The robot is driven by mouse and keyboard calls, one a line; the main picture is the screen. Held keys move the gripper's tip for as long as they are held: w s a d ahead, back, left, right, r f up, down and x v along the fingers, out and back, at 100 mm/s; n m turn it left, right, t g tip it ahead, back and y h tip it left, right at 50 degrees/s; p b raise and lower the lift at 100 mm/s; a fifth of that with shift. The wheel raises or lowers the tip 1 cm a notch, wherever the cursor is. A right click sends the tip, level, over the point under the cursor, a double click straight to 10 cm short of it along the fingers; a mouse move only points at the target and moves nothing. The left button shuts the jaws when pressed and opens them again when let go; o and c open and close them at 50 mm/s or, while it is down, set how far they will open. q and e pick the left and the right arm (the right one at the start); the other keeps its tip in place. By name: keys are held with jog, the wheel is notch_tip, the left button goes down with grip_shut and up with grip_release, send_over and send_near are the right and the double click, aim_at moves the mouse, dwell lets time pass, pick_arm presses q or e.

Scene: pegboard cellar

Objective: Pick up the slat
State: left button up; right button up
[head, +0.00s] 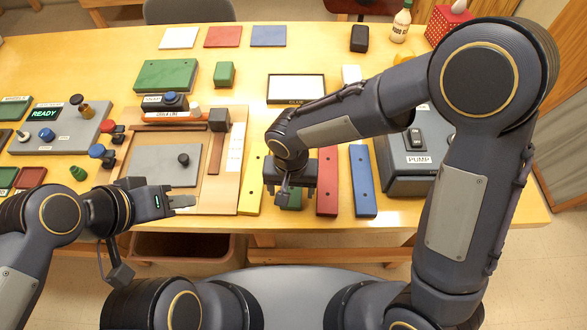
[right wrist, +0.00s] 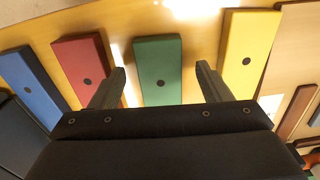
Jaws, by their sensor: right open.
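Four slats lie side by side near the table's front edge: a yellow slat (head: 252,186), a green slat (head: 293,201), a red slat (head: 327,182) and a blue slat (head: 363,182). My right gripper (head: 289,192) is over the green slat and hides most of it in the head view. In the right wrist view the right gripper (right wrist: 160,80) is open and empty, its fingers on either side of the green slat (right wrist: 158,64). I cannot tell its height above the slat. My left gripper (head: 188,201) is over the front left of the table; its opening is unclear.
A grey box marked PUMP (head: 404,178) stands right of the blue slat. A wooden tray (head: 225,199) with a grey plate lies left of the yellow slat. A grey panel reading READY (head: 62,128) is further left. A white-topped tray (head: 296,88) lies behind the slats.

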jog(key=shift+f, duration=0.6)
jog(key=c, duration=1.1)
jog(key=shift+r, duration=0.15)
